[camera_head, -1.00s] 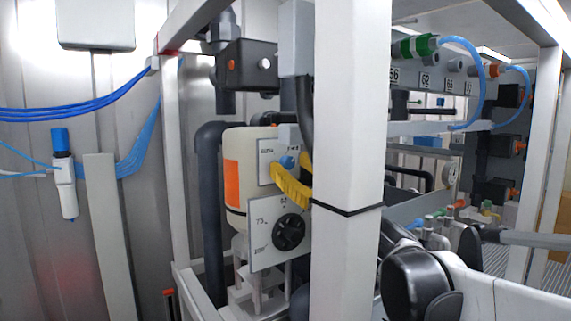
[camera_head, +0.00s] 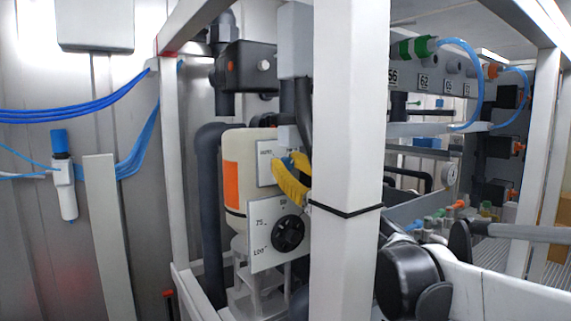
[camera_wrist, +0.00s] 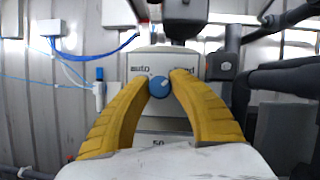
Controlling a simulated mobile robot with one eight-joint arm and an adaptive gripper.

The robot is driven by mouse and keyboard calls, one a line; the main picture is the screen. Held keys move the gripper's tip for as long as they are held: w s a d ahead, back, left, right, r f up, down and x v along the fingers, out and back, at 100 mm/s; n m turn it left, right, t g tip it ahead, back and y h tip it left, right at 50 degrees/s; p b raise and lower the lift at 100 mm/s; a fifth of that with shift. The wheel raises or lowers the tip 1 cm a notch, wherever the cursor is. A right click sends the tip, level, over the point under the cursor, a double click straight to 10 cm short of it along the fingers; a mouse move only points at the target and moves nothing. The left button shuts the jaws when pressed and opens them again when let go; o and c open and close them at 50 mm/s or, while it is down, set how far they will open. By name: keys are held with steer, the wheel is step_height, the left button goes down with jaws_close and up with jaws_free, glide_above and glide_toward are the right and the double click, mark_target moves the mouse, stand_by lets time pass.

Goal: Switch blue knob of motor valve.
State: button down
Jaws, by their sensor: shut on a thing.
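The blue knob (camera_wrist: 159,87) sits on the pale front plate of the motor valve (camera_wrist: 150,62) in the wrist view, between my yellow fingertips. The word "auto" shows on the plate to its left; the label to its right is partly hidden by a finger. My gripper (camera_wrist: 160,84) is shut on the knob, one finger on each side. In the head view my yellow gripper (camera_head: 290,172) reaches the upper plate from the right, and only a bit of blue shows by its tips. A black dial (camera_head: 288,234) is on the lower plate.
A white frame post (camera_head: 345,120) stands close in front of the valve and hides much of my arm. Dark pipes (camera_head: 208,210) run beside the valve. Blue hoses (camera_head: 75,113) hang on the wall at left.

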steer(key=shift+r, duration=0.1)
steer(key=n+g+p, duration=0.1)
steer(key=n, duration=0.1)
steer(key=n+g+y+p, duration=0.1)
steer(key=n, duration=0.2)
steer(key=shift+y, duration=0.3)
steer(key=n+g+p, duration=0.1)
steer(key=n, duration=0.2)
steer(key=n+g+p, duration=0.1)
steer(key=n, duration=0.2)
steer(key=shift+r+g+y, duration=0.1)
steer(key=shift+g+y, duration=0.2)
steer(key=shift+g, duration=0.1)
steer(key=n+g+p, duration=0.1)
steer(key=n, duration=0.1)
steer(key=n+p, duration=0.2)
steer(key=n, duration=0.1)
steer(key=shift+g, duration=0.4)
steer(key=shift+n+g+h+p, duration=0.4)
steer(key=shift+n+h+p, duration=0.4)
steer(key=shift+n, duration=0.9)
steer(key=shift+f, duration=0.2)
steer(key=c, duration=1.2)
jaws_free()
steer(key=shift+a, duration=0.1)
steer(key=shift+o, duration=0.2)
